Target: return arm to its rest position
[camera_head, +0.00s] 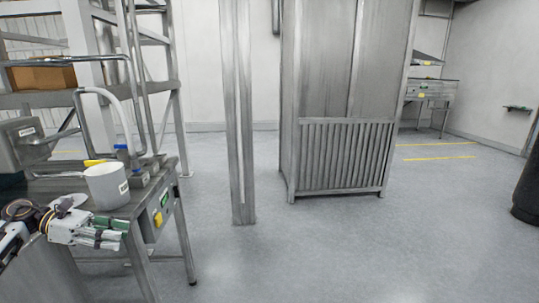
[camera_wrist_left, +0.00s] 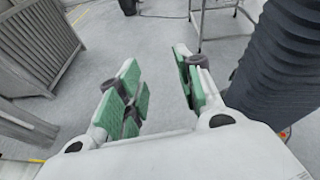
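My left gripper (camera_head: 118,234) is at the lower left of the head view, beside the front of the metal table and below the white container. In the left wrist view its two green-padded fingers (camera_wrist_left: 160,85) stand apart, with only grey floor showing between them. It holds nothing. My left arm comes in from the left edge, and most of it is out of frame. My right gripper is in neither view.
A metal table (camera_head: 150,200) with a white container (camera_head: 107,186) and bent pipes stands close by the left gripper. A metal post (camera_head: 240,120) and a tall grey cabinet (camera_head: 340,100) stand farther back.

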